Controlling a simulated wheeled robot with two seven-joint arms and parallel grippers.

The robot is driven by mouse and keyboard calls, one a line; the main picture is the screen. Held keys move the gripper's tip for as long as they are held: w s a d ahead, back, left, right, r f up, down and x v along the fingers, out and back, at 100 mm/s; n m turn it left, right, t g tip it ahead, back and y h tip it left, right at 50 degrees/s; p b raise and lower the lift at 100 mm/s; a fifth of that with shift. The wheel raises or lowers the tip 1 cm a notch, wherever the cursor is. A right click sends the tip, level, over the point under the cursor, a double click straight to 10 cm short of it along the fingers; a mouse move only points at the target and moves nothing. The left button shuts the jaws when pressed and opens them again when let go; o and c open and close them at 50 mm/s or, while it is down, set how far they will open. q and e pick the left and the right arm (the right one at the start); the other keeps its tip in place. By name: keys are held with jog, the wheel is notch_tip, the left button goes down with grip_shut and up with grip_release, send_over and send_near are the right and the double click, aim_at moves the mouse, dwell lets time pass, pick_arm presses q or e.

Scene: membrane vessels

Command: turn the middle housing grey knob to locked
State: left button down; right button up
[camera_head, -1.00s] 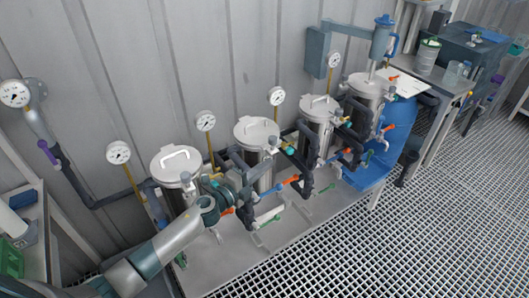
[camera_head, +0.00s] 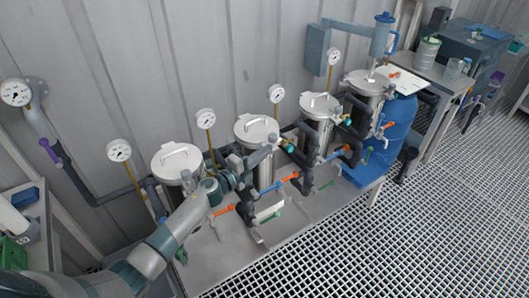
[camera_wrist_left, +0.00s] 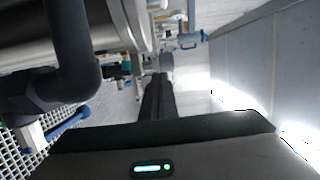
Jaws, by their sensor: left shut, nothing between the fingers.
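Several steel housings with domed, handled lids stand in a row; the second from left (camera_head: 256,130) and third (camera_head: 319,104) are the inner ones. My left gripper (camera_head: 268,150) is at the front of the second one, near its upper side, shut and empty. In the left wrist view its dark fingers (camera_wrist_left: 157,95) are together, pointing at a small grey round part (camera_wrist_left: 166,62), possibly the knob; contact cannot be judged. The knob's setting cannot be read. My right gripper is out of view.
Dark pipes, orange-handled valves (camera_head: 224,210) and a blue-handled valve (camera_head: 271,188) crowd the housings' front. Round gauges (camera_head: 206,118) stand behind. A blue drum (camera_head: 398,125) is at the right. The grating floor (camera_head: 400,230) in front is clear.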

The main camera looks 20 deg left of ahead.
pick_arm(q)
jog(key=shift+w+a, duration=0.1)
jog(key=shift+a, duration=0.3)
dwell(0.3)
jog(key=shift+w+a+b, duration=0.25)
jog(key=shift+a+b, duration=0.15)
jog(key=shift+a, duration=0.15)
jog(key=shift+w+a+b, duration=0.25)
jog(key=shift+a+b, duration=0.1)
jog(key=shift+a, duration=0.2)
jog(key=shift+r, duration=0.1)
jog(key=shift+r, duration=0.7)
jog(key=s+d+r, duration=0.2)
jog(key=d+r, duration=0.7)
jog(key=d, duration=0.2)
jog(key=shift+d+r, duration=0.2)
